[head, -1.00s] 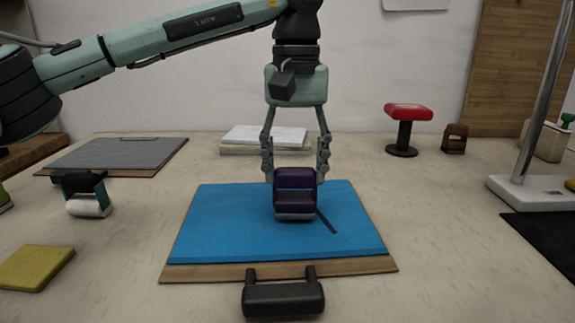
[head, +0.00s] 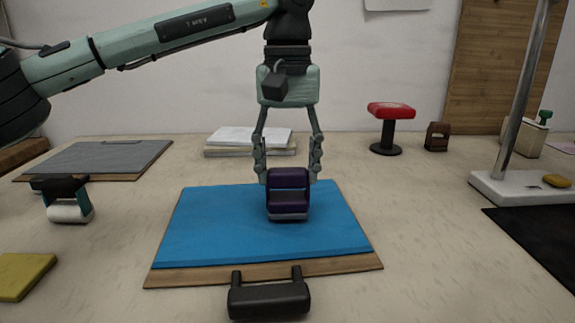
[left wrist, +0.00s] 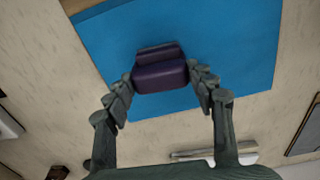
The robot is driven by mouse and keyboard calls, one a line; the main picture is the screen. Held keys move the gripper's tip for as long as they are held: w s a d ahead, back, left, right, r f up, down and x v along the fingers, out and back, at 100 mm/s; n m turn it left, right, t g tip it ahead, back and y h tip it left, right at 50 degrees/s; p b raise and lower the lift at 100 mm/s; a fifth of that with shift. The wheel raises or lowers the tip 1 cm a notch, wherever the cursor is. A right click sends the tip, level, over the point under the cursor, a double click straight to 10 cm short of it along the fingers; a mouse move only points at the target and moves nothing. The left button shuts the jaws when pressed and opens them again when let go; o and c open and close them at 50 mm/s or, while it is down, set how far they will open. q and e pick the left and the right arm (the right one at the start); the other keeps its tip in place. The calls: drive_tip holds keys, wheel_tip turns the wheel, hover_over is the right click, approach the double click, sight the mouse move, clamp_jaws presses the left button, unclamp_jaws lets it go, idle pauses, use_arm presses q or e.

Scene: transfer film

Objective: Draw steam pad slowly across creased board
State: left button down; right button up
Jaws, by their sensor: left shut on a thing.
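The steam pad (head: 288,199) is a dark purple block with a grey lower edge. It sits on or just above the blue board (head: 210,228), right of its middle; I cannot tell if it touches. My left gripper (head: 288,177) points down and is shut on the pad, one finger on each side. In the left wrist view the pad (left wrist: 160,75) sits between the fingertips over the blue board (left wrist: 230,40). The board lies on a wooden backing (head: 345,267) with a black handle (head: 269,300) in front. No crease line shows now. My right gripper is out of view.
A white roller tool (head: 68,212) and yellow pad (head: 22,275) lie left. A grey board (head: 95,158) and white stack (head: 248,140) lie behind. A red-topped stand (head: 390,112), brown block (head: 437,136) and white-based pole stand (head: 520,188) are right. Bare table flanks the board.

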use_arm(q)
drive_tip(key=shift+w+d, duration=0.2)
drive_tip(key=shift+d, duration=1.9)
drive_tip(key=shift+r, duration=0.1)
wheel_tip(320, 180, up, 8)
idle(0.7)
idle(0.8)
